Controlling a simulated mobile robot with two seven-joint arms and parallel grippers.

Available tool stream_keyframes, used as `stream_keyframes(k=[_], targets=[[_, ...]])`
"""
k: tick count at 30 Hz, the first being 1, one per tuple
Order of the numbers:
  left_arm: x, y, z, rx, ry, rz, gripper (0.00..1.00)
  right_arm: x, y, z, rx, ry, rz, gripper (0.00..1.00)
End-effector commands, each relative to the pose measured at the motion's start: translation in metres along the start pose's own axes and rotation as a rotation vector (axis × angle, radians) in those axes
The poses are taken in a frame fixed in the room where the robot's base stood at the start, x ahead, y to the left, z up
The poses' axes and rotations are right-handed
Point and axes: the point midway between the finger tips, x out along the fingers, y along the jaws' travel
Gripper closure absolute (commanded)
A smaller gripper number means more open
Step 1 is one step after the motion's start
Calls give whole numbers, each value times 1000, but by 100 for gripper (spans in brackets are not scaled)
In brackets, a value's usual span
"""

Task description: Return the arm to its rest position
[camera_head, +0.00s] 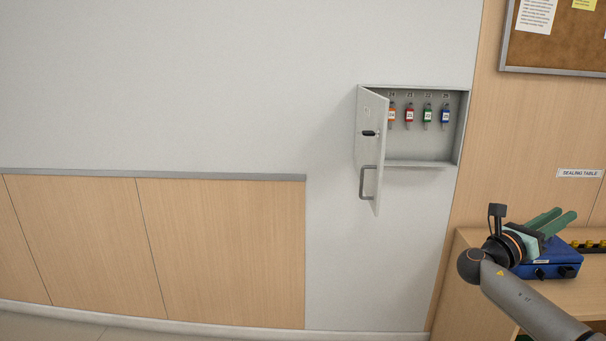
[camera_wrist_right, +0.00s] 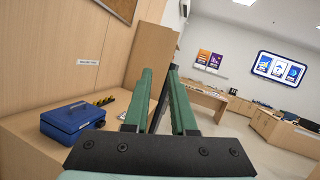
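My right gripper (camera_head: 565,212) has two green fingers and shows at the lower right in the head view, in front of the wooden counter. In the right wrist view the gripper (camera_wrist_right: 161,72) has its fingers apart with a gap between them, and no object is held. My right arm (camera_head: 530,304) comes in from the lower right corner. My left gripper is not in the head view.
A grey wall key cabinet (camera_head: 420,164) stands with its door (camera_head: 371,150) open; several coloured key tags hang inside. A blue box (camera_wrist_right: 72,118) lies on the wooden counter (camera_wrist_right: 32,142), partly behind my gripper in the head view. The wall's left part is clear.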

Motion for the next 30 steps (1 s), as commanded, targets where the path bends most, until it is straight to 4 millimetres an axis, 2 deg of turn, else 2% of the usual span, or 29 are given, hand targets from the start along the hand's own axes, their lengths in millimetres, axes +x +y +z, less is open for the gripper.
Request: stream_keyframes(k=[1,6,11,14,15,18,21,25,30], targets=[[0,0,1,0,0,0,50,-18,15,-26,29,38,75,76],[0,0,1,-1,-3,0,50,-58,42,-97,158,183,249,76],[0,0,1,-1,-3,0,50,-112,55,-176,316,392,399,76],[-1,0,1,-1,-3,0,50,-157,55,-230,444,572,471,76],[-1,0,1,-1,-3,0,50,-175,52,-250,499,651,491,76],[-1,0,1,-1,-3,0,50,-221,39,-296,639,853,511,76],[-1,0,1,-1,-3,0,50,-266,19,-333,779,1060,488,76],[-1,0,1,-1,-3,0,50,-319,-16,-369,964,1324,399,76],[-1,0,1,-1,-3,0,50,-376,-69,-394,1202,1640,191,76]])
